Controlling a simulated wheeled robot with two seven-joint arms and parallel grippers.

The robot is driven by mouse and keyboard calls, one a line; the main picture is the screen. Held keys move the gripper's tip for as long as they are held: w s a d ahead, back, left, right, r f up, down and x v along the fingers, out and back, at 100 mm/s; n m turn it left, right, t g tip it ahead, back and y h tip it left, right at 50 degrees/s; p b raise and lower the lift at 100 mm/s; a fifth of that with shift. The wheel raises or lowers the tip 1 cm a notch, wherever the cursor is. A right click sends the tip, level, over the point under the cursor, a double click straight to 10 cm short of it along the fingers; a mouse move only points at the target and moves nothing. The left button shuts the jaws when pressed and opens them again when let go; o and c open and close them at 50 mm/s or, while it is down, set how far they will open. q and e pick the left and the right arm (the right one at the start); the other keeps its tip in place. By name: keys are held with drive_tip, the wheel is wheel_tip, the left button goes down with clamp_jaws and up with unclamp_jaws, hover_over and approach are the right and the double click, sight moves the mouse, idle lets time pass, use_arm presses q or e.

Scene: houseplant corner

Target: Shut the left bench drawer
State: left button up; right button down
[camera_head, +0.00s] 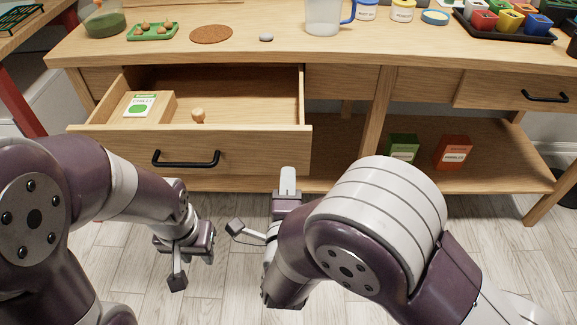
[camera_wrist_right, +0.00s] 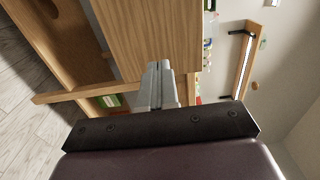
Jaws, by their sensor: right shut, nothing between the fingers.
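The left bench drawer (camera_head: 240,146) is pulled well out from the bench in the head view, its inside visible from above. Its front carries a black bar handle (camera_head: 186,160). My right gripper (camera_head: 288,178) is shut and empty, just in front of the right end of the drawer front. In the right wrist view its closed fingers (camera_wrist_right: 159,84) point toward a wooden panel; whether they touch is unclear. My left gripper (camera_head: 190,242) hangs low in front of the drawer, below the handle and apart from it; its fingers cannot be made out.
The bench top (camera_head: 290,48) holds pots, a jug (camera_head: 323,16) and a green tray (camera_head: 153,31). Green (camera_head: 403,147) and orange (camera_head: 453,152) boxes stand on the lower shelf.

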sight(289, 153)
use_arm(q)
drive_tip(key=shift+f+b, duration=0.3)
drive_tip(key=shift+f, duration=0.1)
use_arm(e)
drive_tip(key=shift+w, duration=2.15)
